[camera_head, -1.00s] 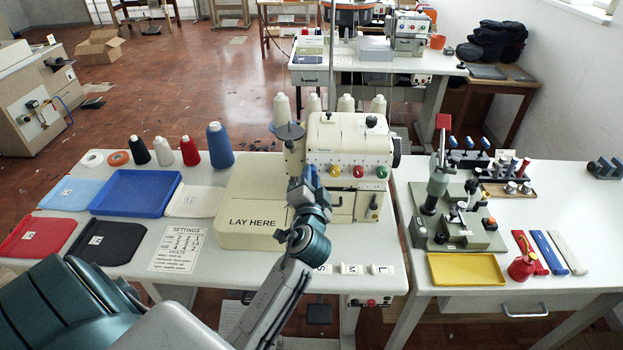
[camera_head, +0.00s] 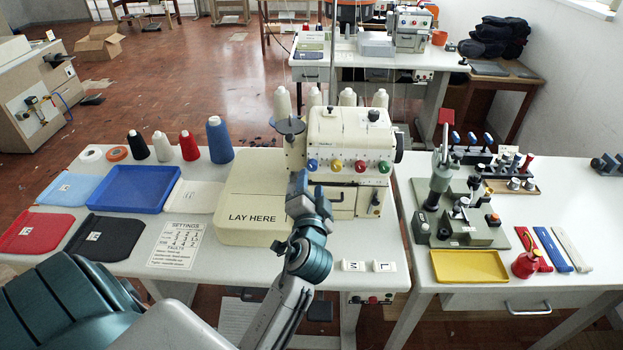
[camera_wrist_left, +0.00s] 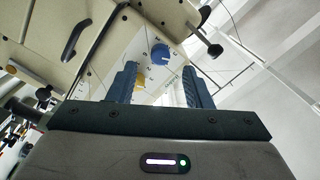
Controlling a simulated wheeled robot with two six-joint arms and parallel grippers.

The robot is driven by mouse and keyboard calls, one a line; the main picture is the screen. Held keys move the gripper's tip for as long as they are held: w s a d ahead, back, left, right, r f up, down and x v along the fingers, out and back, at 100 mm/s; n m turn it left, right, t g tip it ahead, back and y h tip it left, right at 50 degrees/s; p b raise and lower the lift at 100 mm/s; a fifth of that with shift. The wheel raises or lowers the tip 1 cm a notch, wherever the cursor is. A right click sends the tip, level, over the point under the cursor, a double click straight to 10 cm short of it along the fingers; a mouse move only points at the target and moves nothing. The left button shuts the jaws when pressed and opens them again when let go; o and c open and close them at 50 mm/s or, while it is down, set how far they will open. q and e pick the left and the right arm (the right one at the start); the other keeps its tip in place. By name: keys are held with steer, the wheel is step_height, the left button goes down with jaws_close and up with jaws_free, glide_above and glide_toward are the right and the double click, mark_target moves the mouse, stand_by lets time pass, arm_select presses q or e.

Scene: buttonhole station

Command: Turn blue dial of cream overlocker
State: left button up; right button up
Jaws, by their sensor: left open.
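The cream overlocker (camera_head: 350,140) stands on the white table, with a row of coloured dials across its front. The blue dial (camera_head: 312,165) is at the left end of the row in the head view, just above the tip of my left gripper (camera_head: 302,186). In the left wrist view the blue dial (camera_wrist_left: 160,53) shows beyond the gap between the two open fingers of my left gripper (camera_wrist_left: 160,84). A yellow dial (camera_wrist_left: 139,80) shows beside the left finger there. Nothing is held. The fingers appear apart from the blue dial. My right gripper is out of view.
Left of the overlocker is the cream LAY HERE block (camera_head: 253,215). Thread cones, a blue tray (camera_head: 137,189) and fabric pieces lie farther left. The right table holds a grey-green device (camera_head: 460,230) and a yellow tray (camera_head: 468,266). A thread stand rises behind the overlocker.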

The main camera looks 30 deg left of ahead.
arm_select(q)
steer(key=b+v, duration=0.1)
steer(key=v, duration=0.5)
steer(key=shift+s, duration=0.1)
stand_by(0.4)
